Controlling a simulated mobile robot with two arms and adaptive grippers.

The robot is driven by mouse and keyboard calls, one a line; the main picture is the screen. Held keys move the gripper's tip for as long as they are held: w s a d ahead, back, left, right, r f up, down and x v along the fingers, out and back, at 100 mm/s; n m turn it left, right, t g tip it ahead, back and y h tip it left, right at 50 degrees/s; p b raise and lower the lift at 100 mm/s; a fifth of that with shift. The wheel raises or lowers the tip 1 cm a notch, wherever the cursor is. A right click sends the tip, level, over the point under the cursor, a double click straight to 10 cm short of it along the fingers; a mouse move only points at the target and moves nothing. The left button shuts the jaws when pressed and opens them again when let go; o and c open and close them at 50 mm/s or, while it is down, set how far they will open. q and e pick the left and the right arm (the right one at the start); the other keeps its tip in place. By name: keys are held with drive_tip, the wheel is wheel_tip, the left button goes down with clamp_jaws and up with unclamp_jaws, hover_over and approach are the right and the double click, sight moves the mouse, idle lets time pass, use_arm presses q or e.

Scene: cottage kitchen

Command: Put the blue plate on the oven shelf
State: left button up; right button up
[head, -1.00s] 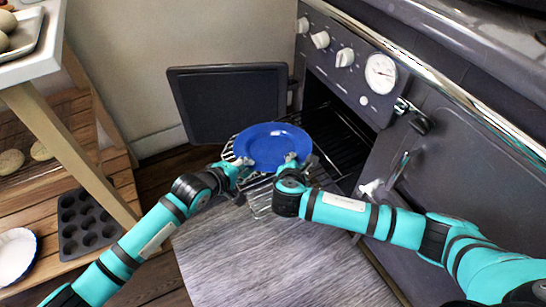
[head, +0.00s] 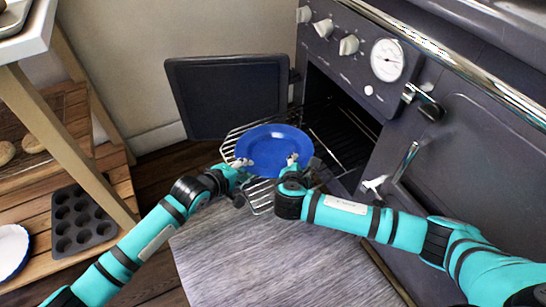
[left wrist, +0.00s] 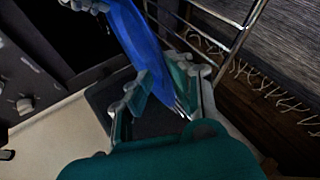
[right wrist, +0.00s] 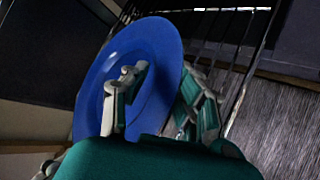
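The blue plate (head: 272,145) is over the wire oven shelf (head: 262,198), which sticks out of the open oven. I cannot tell whether the plate touches the wires. My left gripper (head: 242,167) is shut on the plate's near left rim. In the left wrist view the plate (left wrist: 140,45) shows nearly edge-on between the fingers (left wrist: 155,95). My right gripper (head: 292,163) is shut on the near right rim. In the right wrist view one finger lies over the plate (right wrist: 150,50) and the other is beyond its edge.
The open dark oven door (head: 228,100) is behind the plate to the left. The oven front with knobs and a dial (head: 387,60) rises at right. A wooden shelf unit with a muffin tin (head: 80,220) stands at left. A grey rug (head: 270,255) lies in front.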

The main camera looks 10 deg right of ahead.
use_arm(q)
drive_tip(key=shift+o, duration=0.9)
drive_tip(key=shift+s+d+r, duration=0.1)
drive_tip(key=shift+d+r, duration=0.05)
drive_tip(key=shift+d, duration=0.05)
use_arm(e)
drive_tip(key=shift+o, duration=0.5)
drive_tip(key=shift+a+r, duration=0.15)
drive_tip(key=shift+a, duration=0.1)
use_arm(q)
drive_tip(key=o, duration=0.8)
drive_tip(key=shift+c, duration=0.2)
drive_tip(key=shift+s, duration=0.1)
use_arm(e)
drive_tip(key=shift+a, duration=0.1)
use_arm(q)
drive_tip(key=v, duration=1.2)
use_arm(e)
drive_tip(key=v, duration=0.7)
drive_tip(key=shift+s+r, duration=0.15)
drive_tip(key=shift+s, duration=0.1)
